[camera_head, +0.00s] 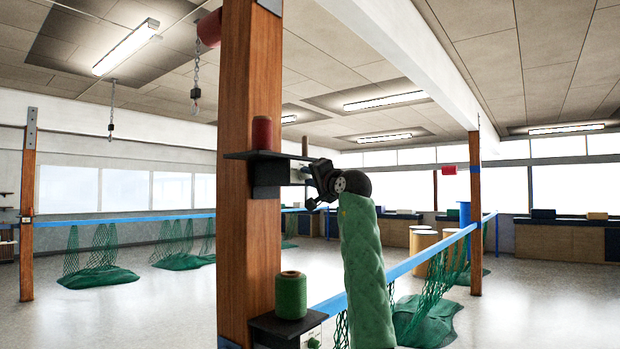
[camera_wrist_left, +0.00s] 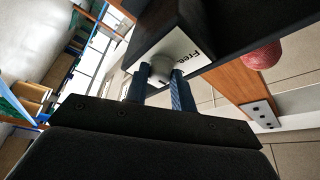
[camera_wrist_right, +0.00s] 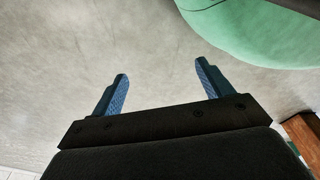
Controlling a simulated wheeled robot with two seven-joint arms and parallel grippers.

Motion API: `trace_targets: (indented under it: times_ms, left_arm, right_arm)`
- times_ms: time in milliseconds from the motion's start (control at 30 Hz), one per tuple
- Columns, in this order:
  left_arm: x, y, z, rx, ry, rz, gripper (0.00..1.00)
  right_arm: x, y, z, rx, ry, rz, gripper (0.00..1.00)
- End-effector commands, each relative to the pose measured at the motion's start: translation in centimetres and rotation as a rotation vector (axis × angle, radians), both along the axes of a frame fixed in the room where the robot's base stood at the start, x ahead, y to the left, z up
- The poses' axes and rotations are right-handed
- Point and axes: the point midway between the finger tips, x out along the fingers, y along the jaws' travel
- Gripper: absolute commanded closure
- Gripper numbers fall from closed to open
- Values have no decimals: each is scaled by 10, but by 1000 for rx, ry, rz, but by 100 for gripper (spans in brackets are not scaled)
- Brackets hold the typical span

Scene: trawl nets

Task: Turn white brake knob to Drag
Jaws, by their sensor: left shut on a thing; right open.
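The white brake knob (camera_wrist_left: 160,68) sits on the white label plate (camera_wrist_left: 184,52) of a black housing, and the word "Free" is partly readable there. My left gripper (camera_head: 312,180) is shut on the knob, with one finger on each side in the left wrist view (camera_wrist_left: 160,84). In the head view, the black housing (camera_head: 266,178) is fixed to a wooden post (camera_head: 246,235) below a red spool (camera_head: 262,133); the gripper mostly hides the knob there. "Drag" cannot be read. My right gripper (camera_wrist_right: 160,74) is open and empty above grey floor; it is not seen in the head view.
A lower black shelf (camera_head: 285,324) on the same post holds a green spool (camera_head: 291,295), with another small plate (camera_head: 312,337) beside it. A blue rail (camera_head: 412,262) with green netting (camera_head: 432,318) runs behind my left arm. Open floor lies left of the post.

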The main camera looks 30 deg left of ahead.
Motion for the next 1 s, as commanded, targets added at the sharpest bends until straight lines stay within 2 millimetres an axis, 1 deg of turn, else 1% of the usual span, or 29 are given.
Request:
trace_targets:
  times_ms: [67,100,167,200,500,667,800,1000]
  left_arm:
    - [0,0,1,1,0,0,98]
    - [0,0,1,1,0,0,73]
    - [0,0,1,1,-1,-1,61]
    - [0,0,1,1,-1,-1,54]
    - [0,-1,0,0,-1,-1,53]
    - [-3,-9,-4,1,-2,-2,53]
    - [-10,-25,-10,0,-3,-2,53]
    - [-20,-46,-13,1,-1,-1,53]
  right_arm:
    - [1,2,1,2,-3,0,21]
    - [2,2,1,3,-3,-1,21]
    - [3,3,2,3,-5,-1,21]
    - [4,4,2,5,-6,0,21]
    - [4,5,1,5,-6,0,21]
    - [4,4,-4,3,3,0,21]
    - [36,8,7,6,-28,2,21]
    - [49,20,26,12,-14,-6,21]
